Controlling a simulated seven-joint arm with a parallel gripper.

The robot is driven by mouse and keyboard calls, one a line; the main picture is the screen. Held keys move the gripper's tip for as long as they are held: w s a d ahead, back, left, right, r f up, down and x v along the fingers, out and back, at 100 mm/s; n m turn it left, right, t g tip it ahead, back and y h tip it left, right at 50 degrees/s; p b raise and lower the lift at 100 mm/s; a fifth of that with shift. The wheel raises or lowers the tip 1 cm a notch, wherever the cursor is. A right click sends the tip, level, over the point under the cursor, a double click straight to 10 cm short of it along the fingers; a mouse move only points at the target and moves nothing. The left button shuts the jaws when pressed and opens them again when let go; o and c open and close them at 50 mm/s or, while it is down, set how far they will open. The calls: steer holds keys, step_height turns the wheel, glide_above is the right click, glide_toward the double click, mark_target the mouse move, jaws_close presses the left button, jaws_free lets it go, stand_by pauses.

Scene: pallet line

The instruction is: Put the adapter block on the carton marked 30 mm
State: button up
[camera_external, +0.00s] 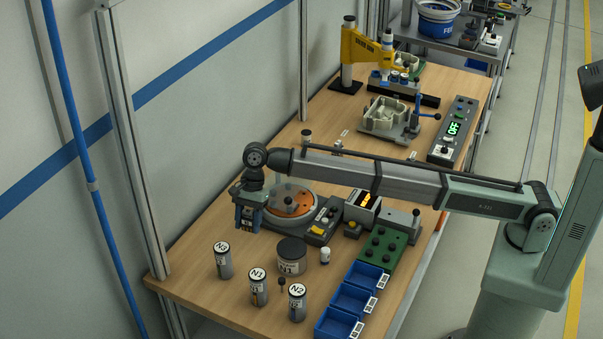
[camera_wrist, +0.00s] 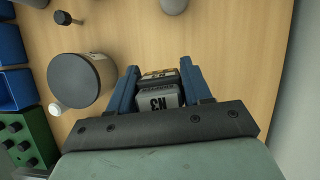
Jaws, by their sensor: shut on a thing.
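My gripper (camera_external: 248,226) hangs at the left of the bench, above the wood and beside the round turntable. I see no carton marked 30 mm in either view.
Labelled canisters (camera_external: 258,289) and a dark-lidded jar (camera_external: 291,262) stand in front of the gripper; the jar shows in the wrist view (camera_wrist: 82,80). Blue bins (camera_external: 352,300) and a green block (camera_external: 381,249) are at right. The turntable (camera_external: 287,203) is close behind.

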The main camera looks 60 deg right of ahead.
steer(key=w+d+r+m+t, duration=0.1)
steer(key=w+d+r+m, duration=0.15)
steer(key=d, duration=1.25)
steer(key=w+d+r+m+t, duration=0.1)
steer(key=w+d+r, duration=0.2)
steer(key=d, duration=1.1)
steer(key=w+d+r+m, duration=0.2)
steer(key=w+d, duration=0.1)
steer(key=d, duration=1.2)
steer(key=shift+m, duration=0.25)
steer(key=shift+s+f, duration=0.35)
steer(key=shift+f, duration=1.3)
steer(key=shift+s+f, duration=0.35)
steer(key=shift+f, duration=1.3)
steer(key=shift+s+f, duration=0.35)
steer(key=shift+f, duration=1.3)
steer(key=o, duration=1.1)
steer(key=shift+f, duration=0.15)
